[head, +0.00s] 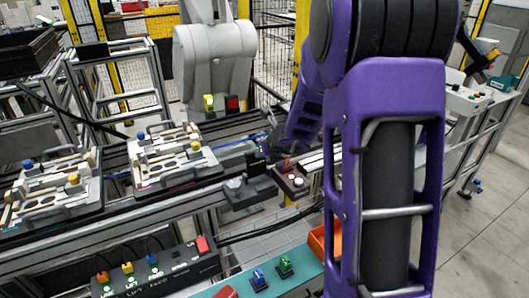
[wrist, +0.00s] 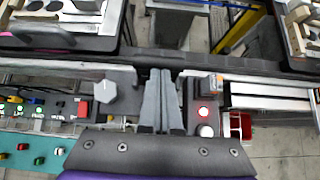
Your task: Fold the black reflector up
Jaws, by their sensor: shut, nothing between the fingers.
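My gripper shows in the wrist view (wrist: 163,78) as two grey fingers pointing up the picture, side by side and shut, with nothing held. Their tips are at the dark rail of the conveyor. In the head view it is mostly hidden behind my purple arm. I cannot single out the black reflector for certain. A black bracket (head: 250,192) with an upright dark part stands at the conveyor's near edge in the head view, left of my gripper. A black block with a grey hexagonal knob (wrist: 104,92) is left of the fingers in the wrist view.
A black button box (head: 292,182) sits right of the bracket; its red light (wrist: 204,112) shows in the wrist view. Pallets with parts (head: 172,160) stand on the conveyor to the left. A control panel (head: 158,268) is in front. A grey robot (head: 214,60) stands behind.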

